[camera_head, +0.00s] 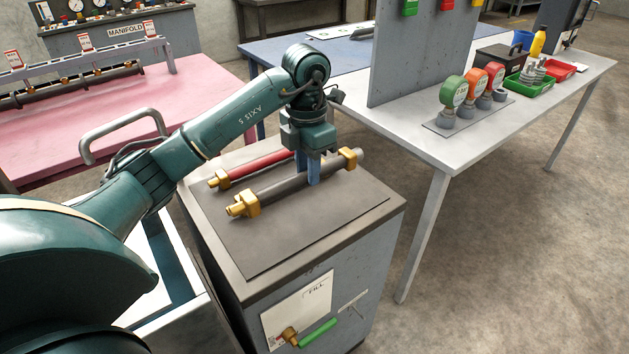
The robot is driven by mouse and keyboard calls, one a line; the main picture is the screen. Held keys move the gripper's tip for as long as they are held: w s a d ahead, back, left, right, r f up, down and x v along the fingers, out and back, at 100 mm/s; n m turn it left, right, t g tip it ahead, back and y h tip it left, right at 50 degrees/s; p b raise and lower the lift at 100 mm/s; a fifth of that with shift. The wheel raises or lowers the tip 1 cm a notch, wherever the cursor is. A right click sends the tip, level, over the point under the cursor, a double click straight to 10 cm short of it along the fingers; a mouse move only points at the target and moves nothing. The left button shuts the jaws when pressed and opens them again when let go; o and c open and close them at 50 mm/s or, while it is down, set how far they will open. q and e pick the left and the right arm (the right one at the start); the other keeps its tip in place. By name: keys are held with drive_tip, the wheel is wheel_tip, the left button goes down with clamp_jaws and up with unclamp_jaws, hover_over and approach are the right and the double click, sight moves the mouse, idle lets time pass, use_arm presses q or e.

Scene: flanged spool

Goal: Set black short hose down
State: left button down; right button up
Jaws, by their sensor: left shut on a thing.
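The black short hose (280,189) has brass fittings near both ends and lies level at the top of the grey cabinet (310,235). My left gripper (314,177) points down over the hose, with its blue fingers shut on it right of its middle. I cannot tell whether the hose touches the dark mat under it. A red hose (260,163) with a brass fitting lies just behind, partly hidden by my left arm. My right gripper is not in view.
The front of the cabinet top is clear. A white table (420,135) at the right holds several round gauges (453,92), a green tray (528,84) and a grey upright panel (425,50). A pink table (60,150) with a manifold rack stands at the left.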

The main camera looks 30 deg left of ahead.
use_arm(q)
drive_tip(key=shift+w+d, duration=0.2)
drive_tip(key=shift+w, duration=0.1)
wheel_tip(320, 180, down, 5)
drive_tip(key=shift+f+p, duration=0.15)
drive_tip(key=shift+p, duration=0.15)
drive_tip(key=shift+f, duration=0.6)
wheel_tip(320, 180, down, 3)
drive_tip(key=shift+f, duration=0.2)
drive_tip(key=shift+f, duration=0.1)
drive_tip(key=c, duration=1.2)
unclamp_jaws()
drive_tip(key=shift+o, duration=0.2)
